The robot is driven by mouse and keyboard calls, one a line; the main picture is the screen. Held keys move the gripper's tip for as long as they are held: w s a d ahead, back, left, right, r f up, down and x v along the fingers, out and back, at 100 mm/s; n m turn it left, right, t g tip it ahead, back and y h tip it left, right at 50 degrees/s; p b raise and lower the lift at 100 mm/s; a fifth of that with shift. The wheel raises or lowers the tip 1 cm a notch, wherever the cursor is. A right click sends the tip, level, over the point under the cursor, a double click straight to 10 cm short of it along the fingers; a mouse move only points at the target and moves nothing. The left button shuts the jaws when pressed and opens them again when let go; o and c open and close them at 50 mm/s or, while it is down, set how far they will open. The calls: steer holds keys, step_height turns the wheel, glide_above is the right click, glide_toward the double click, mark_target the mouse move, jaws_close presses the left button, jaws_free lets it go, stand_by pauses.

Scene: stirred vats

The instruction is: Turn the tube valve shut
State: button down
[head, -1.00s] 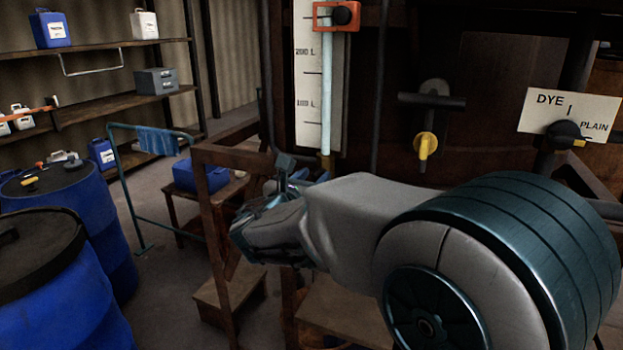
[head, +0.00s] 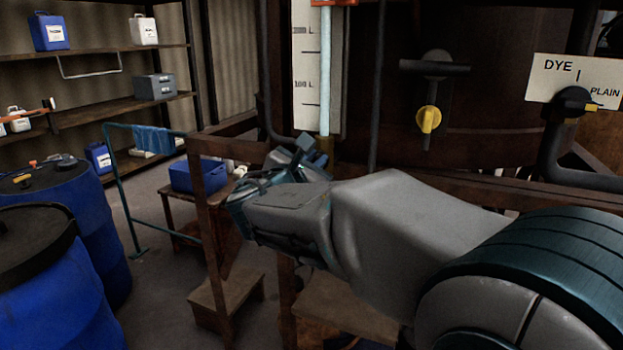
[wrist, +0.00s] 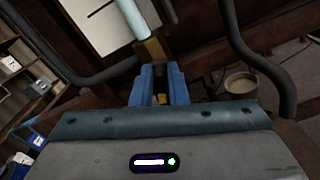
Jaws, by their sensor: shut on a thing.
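A pale sight tube (head: 325,90) runs down beside a white litre scale (head: 305,80). In the wrist view the tube (wrist: 131,18) ends in a brass-coloured valve body (wrist: 151,48). My gripper (head: 318,152) is at the tube's foot in the head view. In the wrist view its two blue fingers (wrist: 160,88) are closed together just below the valve body. A small yellow piece (wrist: 161,99), apparently the valve's handle, shows between them. The fingers hide most of it, so its angle is hard to tell.
A dark pipe (wrist: 255,60) curves close to the right of my gripper in the wrist view, near a bucket (wrist: 241,83). A wooden frame (head: 208,190) stands left of my gripper. A yellow-handled tap (head: 428,120) and a DYE/PLAIN plate (head: 575,82) are to the right.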

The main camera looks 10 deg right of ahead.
steer(key=m+b, duration=0.3)
steer(key=b, duration=0.2)
steer(key=f+m+b, duration=0.1)
steer(key=m+b, duration=0.3)
steer(key=b, duration=0.1)
steer(key=d+f+m+b, duration=0.1)
steer(key=m+b, duration=0.2)
steer(key=b, duration=0.2)
steer(key=shift+s+m+b, duration=0.35)
steer(key=shift+m+b, duration=0.05)
steer(key=m+b, duration=0.2)
steer(key=shift+b, duration=0.4)
steer(key=shift+r+m, duration=0.1)
steer(key=shift+m, duration=0.4)
steer(key=c, duration=1.4)
jaws_free()
steer(key=shift+c, duration=0.2)
